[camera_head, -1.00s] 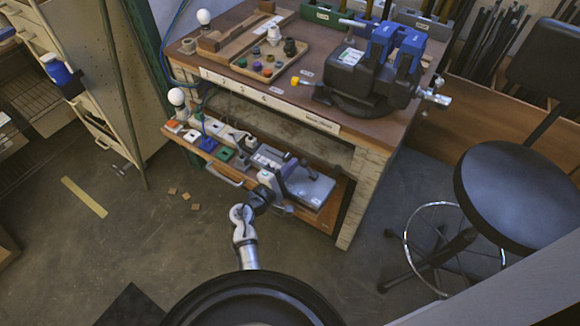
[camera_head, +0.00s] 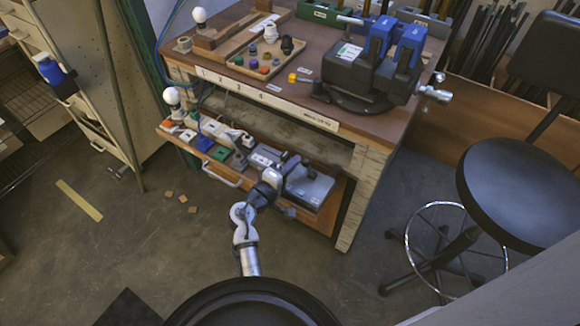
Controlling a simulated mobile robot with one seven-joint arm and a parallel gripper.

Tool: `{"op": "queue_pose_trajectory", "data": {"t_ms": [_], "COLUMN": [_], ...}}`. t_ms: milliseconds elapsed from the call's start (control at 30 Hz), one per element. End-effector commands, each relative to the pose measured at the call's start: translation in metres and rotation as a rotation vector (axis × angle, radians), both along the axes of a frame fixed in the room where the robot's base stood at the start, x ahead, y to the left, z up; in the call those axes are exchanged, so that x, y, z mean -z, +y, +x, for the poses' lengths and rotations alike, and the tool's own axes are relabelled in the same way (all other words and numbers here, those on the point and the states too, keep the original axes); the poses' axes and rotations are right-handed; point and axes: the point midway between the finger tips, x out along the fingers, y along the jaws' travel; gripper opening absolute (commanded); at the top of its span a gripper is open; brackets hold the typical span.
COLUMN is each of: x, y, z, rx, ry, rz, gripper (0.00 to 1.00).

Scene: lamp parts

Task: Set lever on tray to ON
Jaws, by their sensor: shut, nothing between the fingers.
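The tray (camera_head: 318,222) is a pulled-out shelf with a wooden front, below the bench top. A grey boxy unit (camera_head: 310,190) lies at its right end, with a dark upright part (camera_head: 306,164) at the back that may be the lever. Its ON or OFF marking is too small to read. My gripper (camera_head: 287,163) is at the end of my grey and white arm, over the right half of the tray beside the grey unit. Its fingers are shut and empty, small and partly hidden by the wrist. I cannot tell whether they touch the lever.
Several small coloured boxes (camera_head: 204,142) and a white bulb (camera_head: 172,96) stand on the tray's left part. The bench top (camera_head: 290,103) overhangs behind, with a large black vise (camera_head: 362,75). A black stool (camera_head: 520,190) stands at right.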

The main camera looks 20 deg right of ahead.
Motion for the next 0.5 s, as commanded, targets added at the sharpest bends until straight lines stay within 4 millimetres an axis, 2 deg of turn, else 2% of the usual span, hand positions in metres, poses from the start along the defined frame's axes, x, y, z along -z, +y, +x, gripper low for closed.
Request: {"op": "queue_pose_trajectory", "data": {"t_ms": [100, 500], "x": [-0.001, -0.011], "y": [-0.004, -0.020], "z": [-0.006, -0.026], "rx": [0.002, 0.001], "ry": [0.000, -0.303], "rz": [-0.001, 0.235], "gripper": [0.00, 0.00]}}
